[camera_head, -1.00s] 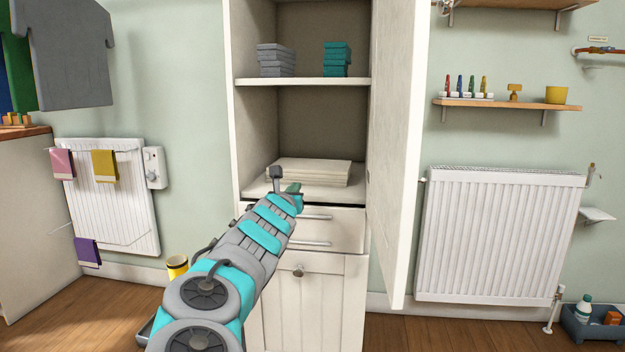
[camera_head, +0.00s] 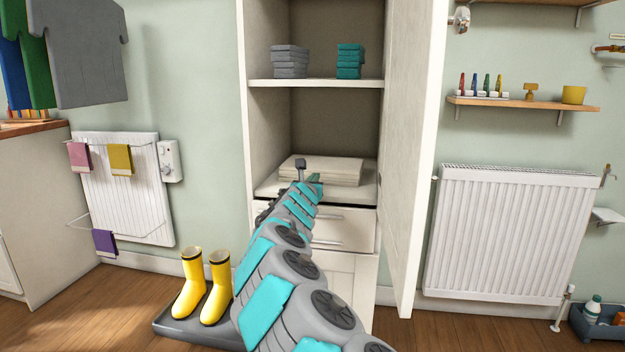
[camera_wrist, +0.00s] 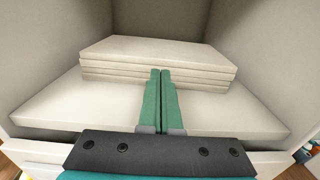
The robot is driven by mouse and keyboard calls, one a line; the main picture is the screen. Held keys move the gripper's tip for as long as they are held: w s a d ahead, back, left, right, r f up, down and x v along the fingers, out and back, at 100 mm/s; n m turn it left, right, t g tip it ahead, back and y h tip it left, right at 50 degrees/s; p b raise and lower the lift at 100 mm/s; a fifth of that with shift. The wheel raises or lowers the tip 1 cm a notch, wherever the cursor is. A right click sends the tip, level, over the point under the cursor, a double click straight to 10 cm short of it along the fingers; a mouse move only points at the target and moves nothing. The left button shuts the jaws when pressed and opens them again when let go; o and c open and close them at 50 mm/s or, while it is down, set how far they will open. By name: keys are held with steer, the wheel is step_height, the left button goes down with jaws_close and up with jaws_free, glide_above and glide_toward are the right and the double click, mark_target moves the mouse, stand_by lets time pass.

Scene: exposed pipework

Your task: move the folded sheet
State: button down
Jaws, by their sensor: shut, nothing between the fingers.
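The folded sheet (camera_head: 335,170) is a cream, layered flat stack lying on the lower shelf (camera_head: 268,187) of an open white cupboard. In the wrist view the folded sheet (camera_wrist: 150,58) lies straight ahead, its folded layers facing me. My gripper (camera_head: 318,180) is at the front of that shelf. In the wrist view my gripper (camera_wrist: 160,74) has its two green fingers pressed together with nothing between them. The fingertips overlap the sheet's front edge in the picture; I cannot tell whether they touch it.
The cupboard door (camera_head: 412,150) stands open on the right. Grey cloths (camera_head: 289,62) and teal cloths (camera_head: 350,61) sit on the shelf above. Drawers (camera_head: 345,229) are below. Yellow boots (camera_head: 215,288) stand on a tray at the lower left. A radiator (camera_head: 510,235) is at right.

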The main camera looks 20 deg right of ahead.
mark_target(319, 171)
steer(key=shift+p+x, duration=0.5)
steer(key=shift+x, duration=1.2)
steer(key=shift+r, duration=0.1)
